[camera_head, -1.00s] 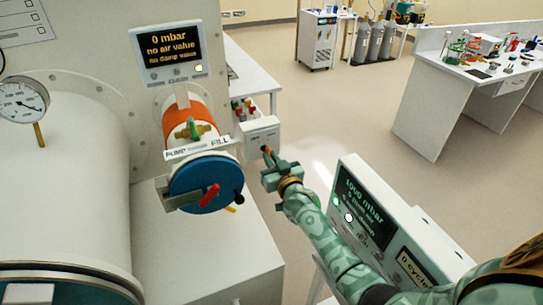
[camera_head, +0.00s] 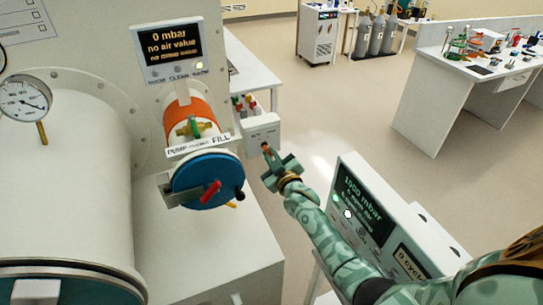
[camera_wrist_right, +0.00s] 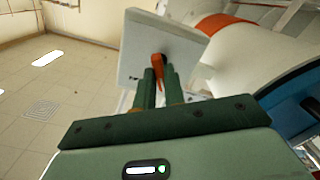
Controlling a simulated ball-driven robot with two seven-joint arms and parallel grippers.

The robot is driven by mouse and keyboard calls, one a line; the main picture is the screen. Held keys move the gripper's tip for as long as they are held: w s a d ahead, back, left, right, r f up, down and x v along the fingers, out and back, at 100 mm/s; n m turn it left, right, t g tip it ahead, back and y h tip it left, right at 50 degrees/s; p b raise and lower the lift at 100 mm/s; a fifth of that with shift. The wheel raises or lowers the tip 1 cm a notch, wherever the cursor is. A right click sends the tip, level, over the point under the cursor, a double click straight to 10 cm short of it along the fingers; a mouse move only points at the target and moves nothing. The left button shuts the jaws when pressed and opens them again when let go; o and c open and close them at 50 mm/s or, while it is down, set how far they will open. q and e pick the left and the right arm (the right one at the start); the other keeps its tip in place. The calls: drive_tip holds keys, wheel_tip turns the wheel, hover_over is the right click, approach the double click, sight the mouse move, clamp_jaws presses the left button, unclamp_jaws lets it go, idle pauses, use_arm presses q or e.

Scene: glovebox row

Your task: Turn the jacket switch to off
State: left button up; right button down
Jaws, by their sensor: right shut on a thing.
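The jacket switch is a small white box (camera_head: 260,132) beside the fill port, with a short orange-red lever (camera_head: 266,147) on its face. In the right wrist view the pale box (camera_wrist_right: 150,38) fills the upper middle and the orange lever (camera_wrist_right: 158,63) points down between my fingers. My right gripper (camera_head: 270,157) is shut on the lever, its green fingers (camera_wrist_right: 160,82) close on either side of it. The marks on the box face are too small to read. My left gripper is not in view.
A blue round door (camera_head: 195,190) with a red handle (camera_head: 209,193) is left of the switch. A display (camera_head: 168,50) reading 0 mbar stands above it. A console (camera_head: 375,215) reading 1000 mbar is near my right arm. Open floor lies beyond.

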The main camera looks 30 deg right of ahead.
idle(0.3)
drive_tip(key=c, duration=1.5)
unclamp_jaws()
drive_tip(key=s, duration=1)
drive_tip(key=s+a, duration=0.1)
drive_tip(key=s, duration=0.5)
drive_tip(key=shift+s, duration=0.1)
